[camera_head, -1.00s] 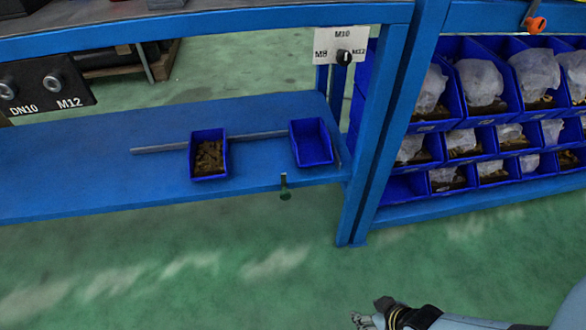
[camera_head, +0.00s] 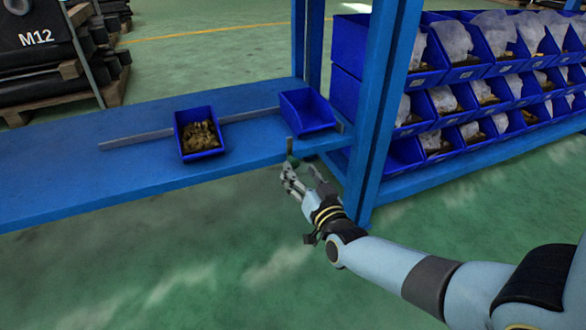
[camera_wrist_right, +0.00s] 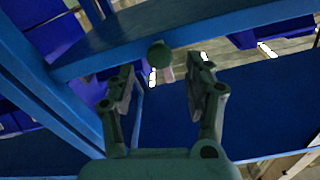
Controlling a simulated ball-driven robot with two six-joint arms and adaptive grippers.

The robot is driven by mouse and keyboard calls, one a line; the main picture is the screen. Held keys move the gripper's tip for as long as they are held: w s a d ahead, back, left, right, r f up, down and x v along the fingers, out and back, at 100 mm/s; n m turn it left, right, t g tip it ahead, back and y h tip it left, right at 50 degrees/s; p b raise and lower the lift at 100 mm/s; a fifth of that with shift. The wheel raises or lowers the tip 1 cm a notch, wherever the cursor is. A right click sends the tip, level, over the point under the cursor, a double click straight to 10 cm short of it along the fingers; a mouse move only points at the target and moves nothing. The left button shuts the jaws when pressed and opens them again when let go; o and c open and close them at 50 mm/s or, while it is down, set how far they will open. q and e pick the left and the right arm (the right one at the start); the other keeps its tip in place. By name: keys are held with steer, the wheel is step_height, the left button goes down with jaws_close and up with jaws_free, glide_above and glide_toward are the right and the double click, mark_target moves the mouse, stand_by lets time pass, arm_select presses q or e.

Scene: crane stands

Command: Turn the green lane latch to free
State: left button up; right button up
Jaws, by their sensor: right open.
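The green lane latch (camera_head: 293,160) sits at the front edge of the blue shelf, just below the empty blue bin. In the head view my right gripper (camera_head: 302,174) is right in front of it and partly hides it. In the right wrist view the latch's round green knob (camera_wrist_right: 159,54) shows ahead, beyond and roughly between the fingertips of my open right gripper (camera_wrist_right: 163,80). The gripper holds nothing. I cannot tell whether the fingers touch the knob. My left gripper is not in view.
A blue upright post (camera_head: 378,110) stands close right of my gripper. Racks of blue bins (camera_head: 465,75) fill the right. The floor in front is clear.

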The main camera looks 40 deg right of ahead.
mark_target(295, 164)
steer(key=b+x, duration=0.1)
steer(key=x, duration=0.3)
steer(key=shift+f, duration=0.2)
steer(key=shift+w+r, duration=0.15)
steer(key=shift+w, duration=0.25)
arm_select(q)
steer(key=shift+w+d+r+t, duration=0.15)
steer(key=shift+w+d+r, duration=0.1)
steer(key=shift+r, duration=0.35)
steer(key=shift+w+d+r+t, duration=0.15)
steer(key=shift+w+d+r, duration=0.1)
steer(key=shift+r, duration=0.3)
arm_select(e)
steer(key=shift+c, duration=0.3)
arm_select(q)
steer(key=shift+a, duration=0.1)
arm_select(e)
jaws_close()
